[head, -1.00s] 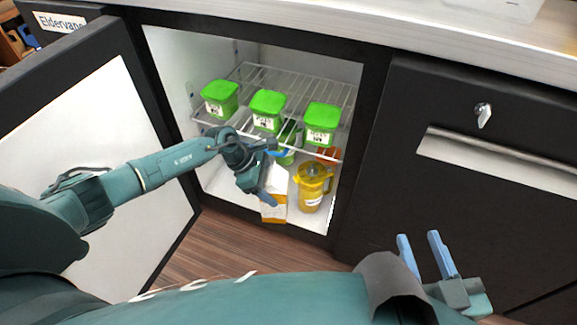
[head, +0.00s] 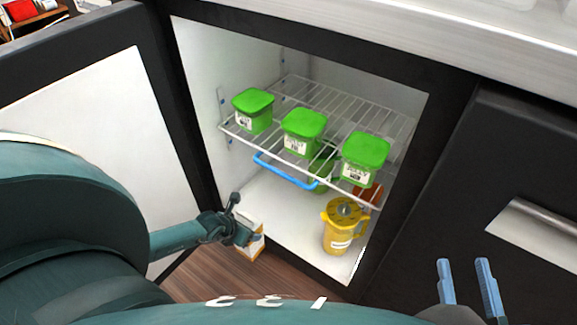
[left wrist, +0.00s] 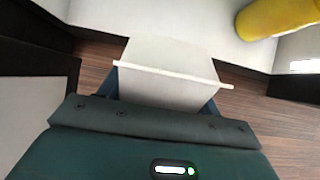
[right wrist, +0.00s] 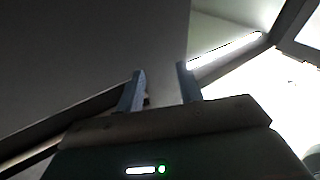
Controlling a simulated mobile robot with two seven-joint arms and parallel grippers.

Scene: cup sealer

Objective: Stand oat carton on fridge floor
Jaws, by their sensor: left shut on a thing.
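The oat carton (head: 252,246), white with an orange-brown part, is at the front left of the fridge opening in the head view. Its pale top (left wrist: 170,75) fills the middle of the left wrist view. My left gripper (head: 241,232) is shut on it and hides part of it. Brown floor shows around the carton, so it appears to be held in front of the fridge sill. The white fridge floor (head: 285,222) lies beyond it. My right gripper (head: 468,275) is open and empty, in front of the dark drawer unit to the right.
A yellow pitcher (head: 342,228) stands at the right on the fridge floor. Several green-lidded tubs (head: 303,133) sit on the wire rack (head: 330,100). A blue handle-like bar (head: 285,172) and a green item (head: 320,178) are below. The open door (head: 80,110) is at left. The left-middle floor is clear.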

